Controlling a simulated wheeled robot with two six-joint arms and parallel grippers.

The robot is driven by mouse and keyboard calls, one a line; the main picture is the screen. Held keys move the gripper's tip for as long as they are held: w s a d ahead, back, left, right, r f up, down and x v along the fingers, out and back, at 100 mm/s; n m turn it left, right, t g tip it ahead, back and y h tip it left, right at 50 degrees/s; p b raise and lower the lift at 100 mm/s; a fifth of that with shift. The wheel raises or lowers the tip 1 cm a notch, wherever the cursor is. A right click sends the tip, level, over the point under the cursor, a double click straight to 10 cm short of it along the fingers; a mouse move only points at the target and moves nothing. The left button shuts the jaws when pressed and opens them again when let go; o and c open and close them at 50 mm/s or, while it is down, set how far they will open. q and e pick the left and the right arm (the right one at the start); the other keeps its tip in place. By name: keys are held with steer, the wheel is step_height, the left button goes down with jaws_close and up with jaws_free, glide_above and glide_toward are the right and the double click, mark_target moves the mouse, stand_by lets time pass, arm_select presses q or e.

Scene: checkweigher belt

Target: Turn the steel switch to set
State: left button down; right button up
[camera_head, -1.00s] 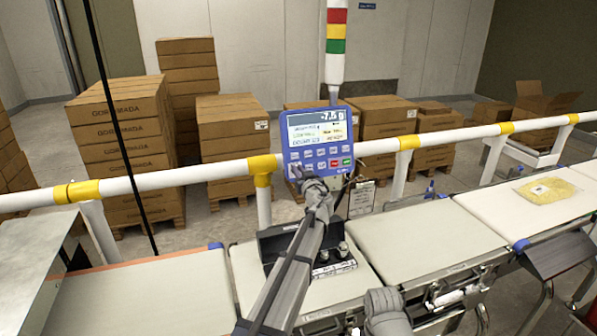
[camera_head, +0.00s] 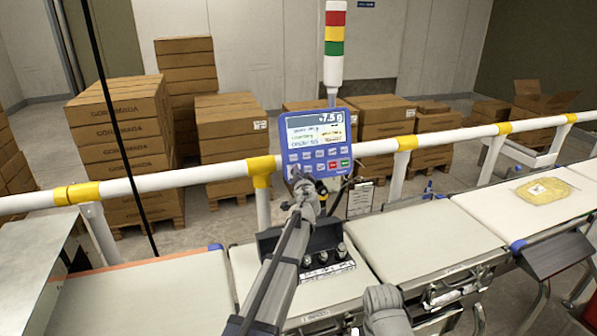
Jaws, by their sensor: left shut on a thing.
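The blue indicator (camera_head: 320,142) with a screen and keys stands on a post behind the belt. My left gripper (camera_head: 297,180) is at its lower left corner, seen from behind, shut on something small. The steel switch is not clearly visible; the gripper covers that corner, so I cannot read its position. The screen shows about 7.5 g. A grey part of my right arm shows at the bottom, but its gripper is out of view.
A black holder (camera_head: 268,242) with several steel knobbed pieces stands on the belt below. A white rail (camera_head: 210,172) with yellow joints runs behind. A yellow bag (camera_head: 543,191) lies on the right belt (camera_head: 490,206). A signal tower (camera_head: 334,70) and carton stacks (camera_head: 120,150) stand behind.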

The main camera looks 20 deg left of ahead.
arm_select(q)
steer(key=shift+d+f+m+g+h+p, duration=0.1)
steer(key=shift+m+g+h+p, duration=0.3)
steer(key=shift+m, duration=1.1)
steer(key=shift+f+m+g+h+p, duration=0.1)
steer(key=shift+m+h+p, duration=0.15)
steer(key=shift+m+p, duration=0.85)
steer(key=shift+d+f+m+g+h+p, duration=0.1)
steer(key=shift+m+g+h, duration=0.2)
steer(key=shift+m, duration=1.6)
steer(key=c, duration=0.9)
jaws_free()
steer(key=p+v, duration=0.2)
steer(key=v, duration=0.5)
steer(key=shift+s, duration=0.4)
